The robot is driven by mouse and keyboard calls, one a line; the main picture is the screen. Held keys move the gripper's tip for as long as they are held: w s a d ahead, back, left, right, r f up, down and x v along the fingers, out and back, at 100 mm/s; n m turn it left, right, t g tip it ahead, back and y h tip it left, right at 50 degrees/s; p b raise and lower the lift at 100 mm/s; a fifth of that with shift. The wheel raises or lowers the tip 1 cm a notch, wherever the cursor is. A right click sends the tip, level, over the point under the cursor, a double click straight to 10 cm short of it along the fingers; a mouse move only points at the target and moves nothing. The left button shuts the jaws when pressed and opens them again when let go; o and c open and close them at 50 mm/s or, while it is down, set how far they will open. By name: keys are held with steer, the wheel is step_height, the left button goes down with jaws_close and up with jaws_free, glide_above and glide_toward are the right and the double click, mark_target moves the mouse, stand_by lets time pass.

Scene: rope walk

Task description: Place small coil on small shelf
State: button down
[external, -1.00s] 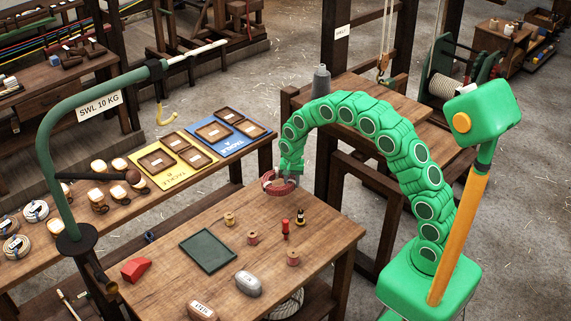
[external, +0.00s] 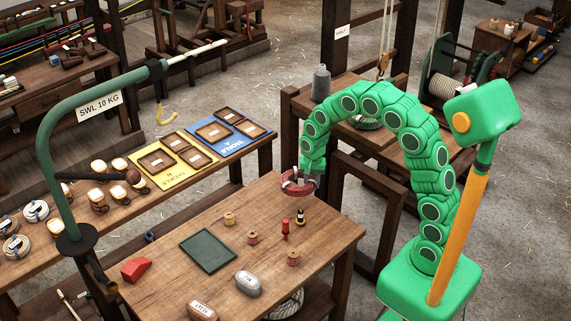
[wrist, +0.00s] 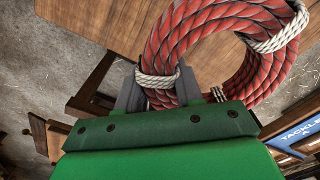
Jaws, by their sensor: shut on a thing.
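The small coil is a red rope ring (external: 294,188) with white bindings. My gripper (external: 309,177) is shut on its near side and holds it in the air above the far right edge of the front table. In the wrist view the coil (wrist: 209,34) fills the upper middle, gripped between the grey fingers (wrist: 158,88). A wooden shelf-like stand (external: 391,134) is behind my arm, with a small label (external: 342,32) on the post above it; its wording is hard to read. My arm hides part of the stand.
The front table (external: 320,235) holds spools, a dark green mat (external: 207,251) and weights. A green crane (external: 45,130) stands left.

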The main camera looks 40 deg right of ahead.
steer(key=shift+s+r, duration=0.1)
steer(key=shift+s, duration=0.15)
steer(key=s+d+r+m, duration=0.2)
steer(key=r+m, duration=0.4)
steer(key=r, duration=0.8)
steer(key=s+d+r+m, duration=0.2)
steer(key=r+m, duration=0.4)
steer(key=r, duration=0.7)
steer(key=s+d+r+m, duration=0.1)
steer(key=s+d+r, duration=0.1)
steer(key=d+r, duration=0.7)
steer(key=s+d+r+m, duration=0.2)
steer(key=s+d+m, duration=0.2)
steer(key=s+d, duration=1.2)
steer(key=w+d+f, duration=0.1)
steer(key=w+f, duration=0.1)
steer(key=w, duration=0.1)
steer(key=w+d+f, duration=0.2)
steer(key=w+f, duration=0.1)
steer(key=w+d+f, duration=0.2)
steer(key=w+f, duration=0.1)
steer(key=w, duration=0.1)
steer(key=shift+d, duration=0.25)
steer(key=shift+w+d+f, duration=0.35)
steer(key=shift+w+f, duration=0.1)
steer(key=shift+f, duration=0.15)
steer(key=shift+w+d+f, duration=0.1)
steer(key=shift+w+f, duration=0.05)
steer(key=shift+f, duration=1.65)
